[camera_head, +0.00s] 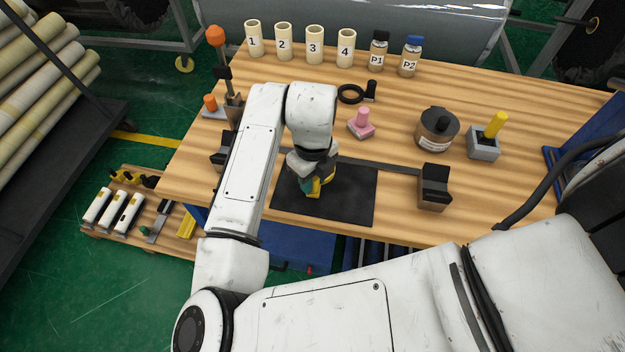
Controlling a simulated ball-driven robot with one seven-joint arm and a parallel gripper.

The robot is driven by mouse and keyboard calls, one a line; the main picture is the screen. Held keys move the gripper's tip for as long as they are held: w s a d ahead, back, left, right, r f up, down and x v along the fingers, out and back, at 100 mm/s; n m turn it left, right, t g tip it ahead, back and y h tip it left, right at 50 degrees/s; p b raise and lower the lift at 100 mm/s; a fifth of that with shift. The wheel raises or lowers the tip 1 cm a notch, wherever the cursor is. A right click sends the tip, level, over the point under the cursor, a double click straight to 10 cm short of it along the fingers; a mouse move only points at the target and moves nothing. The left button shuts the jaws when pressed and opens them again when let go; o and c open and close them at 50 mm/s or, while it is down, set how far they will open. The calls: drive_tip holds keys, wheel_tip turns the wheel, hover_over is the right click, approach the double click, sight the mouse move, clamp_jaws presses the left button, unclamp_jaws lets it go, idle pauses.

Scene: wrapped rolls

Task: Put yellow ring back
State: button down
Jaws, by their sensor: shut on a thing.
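My gripper (311,172) points down over the black mat (348,205) in the middle of the table. It is shut on a yellow thing (326,182), which I take to be the yellow ring. The gripper and wrist hide most of it, so its full shape does not show. A small teal patch (307,187) shows beside it, just above or on the mat. I cannot tell whether the yellow thing touches the mat.
Numbered cups (284,43) and bottles P1 (377,54) and P2 (410,59) line the back. A black ring (350,94), pink stamp (362,123), dark round pot (436,130) and grey block with yellow peg (484,147) stand right. Black-topped blocks (433,190) flank the mat.

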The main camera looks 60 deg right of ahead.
drive_tip(key=shift+f, duration=0.9)
drive_tip(key=shift+f, duration=0.2)
drive_tip(key=c, duration=0.8)
unclamp_jaws()
drive_tip(key=shift+r, duration=0.1)
drive_tip(key=shift+c, duration=0.2)
wheel_tip(320, 180, up, 12)
drive_tip(key=shift+s+r+b, duration=0.1)
drive_tip(key=shift+r+b, duration=0.05)
drive_tip(key=shift+b, duration=0.3)
